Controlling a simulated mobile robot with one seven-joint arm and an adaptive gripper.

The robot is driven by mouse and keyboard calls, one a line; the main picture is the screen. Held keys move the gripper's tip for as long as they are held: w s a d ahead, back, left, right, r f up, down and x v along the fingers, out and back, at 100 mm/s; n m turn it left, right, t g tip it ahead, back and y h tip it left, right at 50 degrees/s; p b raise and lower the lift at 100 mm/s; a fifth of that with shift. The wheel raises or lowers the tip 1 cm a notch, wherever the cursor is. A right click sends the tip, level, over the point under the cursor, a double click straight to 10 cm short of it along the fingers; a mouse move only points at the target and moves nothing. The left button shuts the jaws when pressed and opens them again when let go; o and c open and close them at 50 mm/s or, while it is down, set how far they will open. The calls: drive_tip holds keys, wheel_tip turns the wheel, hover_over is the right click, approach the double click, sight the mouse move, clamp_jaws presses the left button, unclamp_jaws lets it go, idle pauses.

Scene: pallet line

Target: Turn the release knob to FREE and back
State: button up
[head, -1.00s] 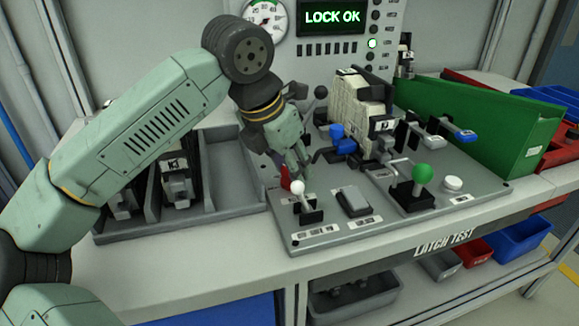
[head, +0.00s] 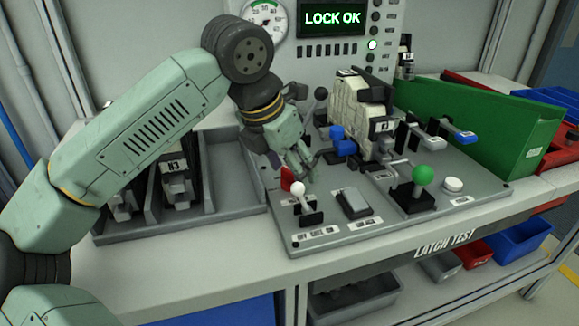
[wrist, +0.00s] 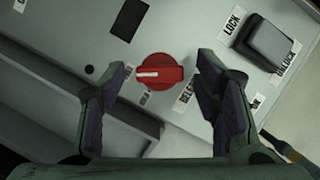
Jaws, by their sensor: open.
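The red release knob (wrist: 160,73) has a white pointer line and sits on the grey latch panel. In the wrist view it lies between and just beyond the fingertips of my gripper (wrist: 165,82). The fingers are open, with a gap on each side of the knob. The white line points left in that view. The label beside the knob is partly hidden by a finger.
A white-tipped lever (head: 298,189), a black rocker switch (head: 354,201) and a green-ball lever (head: 422,175) stand close by on the panel. A blue-handled clamp (head: 340,141) and a green bin (head: 480,120) are to the right. The display (head: 333,18) reads LOCK OK.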

drive_tip(key=v, duration=1.1)
drive_tip(key=shift+r, duration=0.4)
drive_tip(key=shift+s, duration=0.1)
